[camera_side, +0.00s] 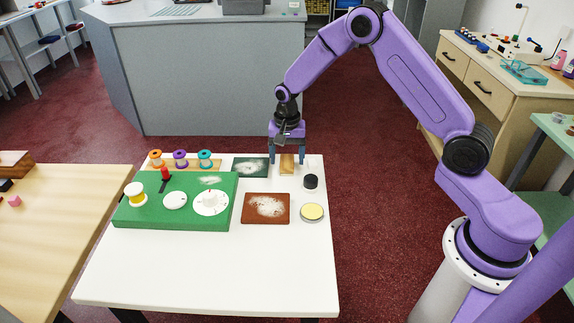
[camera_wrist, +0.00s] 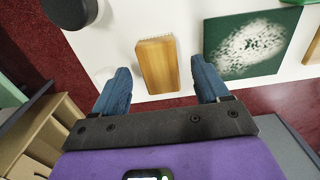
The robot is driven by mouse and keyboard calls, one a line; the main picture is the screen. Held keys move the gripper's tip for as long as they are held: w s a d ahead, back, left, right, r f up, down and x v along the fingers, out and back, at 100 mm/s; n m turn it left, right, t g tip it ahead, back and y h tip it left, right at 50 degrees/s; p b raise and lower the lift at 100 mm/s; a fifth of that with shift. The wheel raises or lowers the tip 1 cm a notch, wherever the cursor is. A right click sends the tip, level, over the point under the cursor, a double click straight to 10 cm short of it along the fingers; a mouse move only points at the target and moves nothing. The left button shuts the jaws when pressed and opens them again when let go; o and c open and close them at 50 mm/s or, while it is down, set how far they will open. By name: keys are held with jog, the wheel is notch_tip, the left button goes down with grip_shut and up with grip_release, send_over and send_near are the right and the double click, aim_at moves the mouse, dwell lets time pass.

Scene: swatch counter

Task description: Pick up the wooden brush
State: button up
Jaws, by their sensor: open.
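The wooden brush (camera_side: 287,164) lies on the white table near its far edge in the side view. In the wrist view the brush (camera_wrist: 159,64) shows as a wooden block with pale bristles along its upper end. My gripper (camera_side: 287,158) is at the brush in the side view. In the wrist view my gripper (camera_wrist: 161,84) is open, with one blue finger on each side of the brush's near end. A gap shows between each finger and the wood. The fingers hold nothing.
A green swatch (camera_side: 250,167) lies left of the brush. A black round pot (camera_side: 311,181), a brown swatch (camera_side: 265,208) and a round tin (camera_side: 312,212) lie nearer. A green board (camera_side: 180,213) with dials and a rack of spools (camera_side: 181,160) are at left.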

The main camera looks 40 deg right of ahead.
notch_tip(320, 180, down, 2)
jog(key=c, duration=1.1)
jog(key=shift+o, duration=0.2)
